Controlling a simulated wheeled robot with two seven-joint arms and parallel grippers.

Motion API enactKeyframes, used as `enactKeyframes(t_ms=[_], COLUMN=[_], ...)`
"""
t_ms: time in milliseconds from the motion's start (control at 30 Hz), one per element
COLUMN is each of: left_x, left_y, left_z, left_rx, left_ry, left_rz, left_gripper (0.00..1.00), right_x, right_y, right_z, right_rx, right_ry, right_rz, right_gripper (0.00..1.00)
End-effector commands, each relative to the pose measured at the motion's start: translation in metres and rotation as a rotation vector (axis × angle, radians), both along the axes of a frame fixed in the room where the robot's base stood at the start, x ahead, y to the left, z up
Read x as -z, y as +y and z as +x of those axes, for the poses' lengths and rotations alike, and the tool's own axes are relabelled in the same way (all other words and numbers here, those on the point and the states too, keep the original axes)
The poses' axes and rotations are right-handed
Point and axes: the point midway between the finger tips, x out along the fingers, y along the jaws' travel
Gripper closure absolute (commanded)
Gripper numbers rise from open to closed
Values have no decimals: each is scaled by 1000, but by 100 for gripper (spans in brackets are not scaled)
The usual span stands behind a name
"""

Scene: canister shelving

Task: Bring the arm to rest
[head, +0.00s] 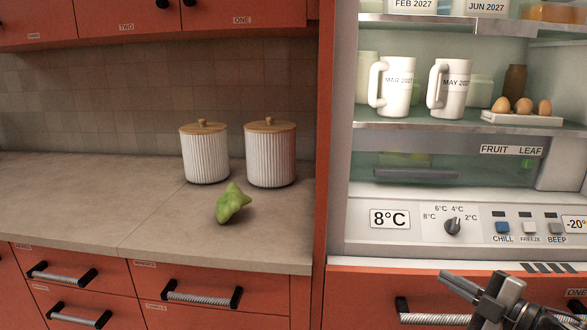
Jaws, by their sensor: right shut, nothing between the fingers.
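My right gripper (480,290) is at the bottom right of the head view, in front of the red drawer below the fridge. Its fingers are shut with nothing held. It is apart from the fridge's control panel and overlaps the drawer handle's right part in the picture. My left gripper is not in view. Two white ribbed canisters with wooden lids, the left one (205,155) and the right one (270,157), stand upright side by side on the counter. A green lumpy fruit or vegetable (232,204) lies on the counter in front of them.
The open fridge holds two white pitchers (397,87) (452,90) and an egg tray (520,118). Its panel has a dial (453,226) and reads 8°C. A drawer handle (436,319) sticks out below. The counter's left part (80,195) is clear.

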Motion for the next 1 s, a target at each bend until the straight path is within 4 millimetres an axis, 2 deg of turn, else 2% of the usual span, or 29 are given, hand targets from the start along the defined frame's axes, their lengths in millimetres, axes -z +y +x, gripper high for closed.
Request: enactKeyframes(t_ms=[33,167,200,300,400,500,633,733,1000], left_x=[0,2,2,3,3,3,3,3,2], left_y=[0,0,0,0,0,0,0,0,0], left_z=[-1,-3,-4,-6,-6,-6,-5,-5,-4], left_rx=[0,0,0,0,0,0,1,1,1], left_ry=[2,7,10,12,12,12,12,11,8], left_rz=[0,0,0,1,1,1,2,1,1], left_gripper=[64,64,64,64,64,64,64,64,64], right_x=[23,85,104,147,177,194,204,207,207], right_y=[19,70,86,120,142,153,160,161,161], right_z=[-9,-45,-62,-109,-156,-193,-220,-227,-226], right_rx=[14,105,148,280,421,536,624,644,643], right_ry=[56,250,328,537,731,878,981,1006,1007], right_rz=[65,266,339,518,661,758,819,832,831], right_gripper=[100,100,100,100,100,100,100,100,100])
